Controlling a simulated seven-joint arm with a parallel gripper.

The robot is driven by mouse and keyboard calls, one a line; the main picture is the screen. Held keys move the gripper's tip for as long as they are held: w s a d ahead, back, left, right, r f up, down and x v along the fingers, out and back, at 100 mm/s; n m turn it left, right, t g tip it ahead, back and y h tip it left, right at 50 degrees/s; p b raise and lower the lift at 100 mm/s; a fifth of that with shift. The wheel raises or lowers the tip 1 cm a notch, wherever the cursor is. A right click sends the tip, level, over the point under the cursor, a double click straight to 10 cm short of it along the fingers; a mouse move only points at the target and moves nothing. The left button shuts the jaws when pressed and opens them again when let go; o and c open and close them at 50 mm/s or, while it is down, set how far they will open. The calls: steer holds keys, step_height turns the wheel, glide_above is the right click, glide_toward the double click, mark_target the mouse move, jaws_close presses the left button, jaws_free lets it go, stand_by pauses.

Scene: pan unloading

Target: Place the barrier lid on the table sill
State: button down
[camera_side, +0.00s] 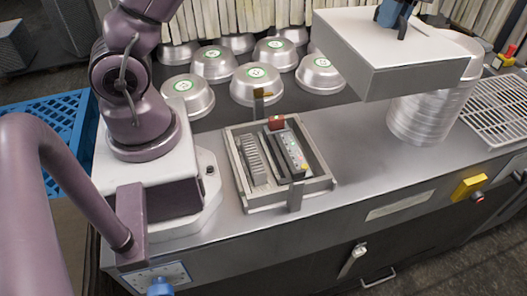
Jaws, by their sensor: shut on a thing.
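The barrier lid (395,58) is a large pale grey, box-like cover with a flat white top, at the upper right. It appears held above the metal table and hides part of what lies behind it. My gripper (396,16) is at the top edge, shut on the middle of the lid's top; its upper part is cut off by the frame. The fingertips are too small to make out clearly. The table sill (370,178) appears to be the bare metal strip along the table's front. It is clear to the right of the grey tray.
An open grey tray (262,207) holding a keypad-like device (290,152) stands mid-table. Several metal bowls with green labels (256,84) lie behind it. A stack of metal pans (418,122) and a wire rack (497,108) are at the right. A yellow switch box (468,187) is on the front.

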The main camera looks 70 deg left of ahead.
steer(key=v, duration=0.2)
steer(key=w+v, duration=0.1)
steer(key=v, duration=0.1)
steer(key=shift+w+r, duration=0.15)
steer(key=shift+r, duration=0.1)
steer(key=shift+f, duration=0.45)
steer(key=w+x, duration=0.1)
steer(key=x, duration=0.8)
steer(key=w+x, duration=0.2)
steer(key=x, duration=0.6)
steer(key=w+f+x, duration=0.1)
steer(key=w+x, duration=0.1)
steer(key=x, duration=0.7)
steer(key=shift+w+f, duration=0.1)
steer(key=shift+f, duration=0.3)
steer(key=shift+f, duration=0.15)
steer(key=c, duration=1.2)
jaws_free()
steer(key=shift+o, duration=0.2)
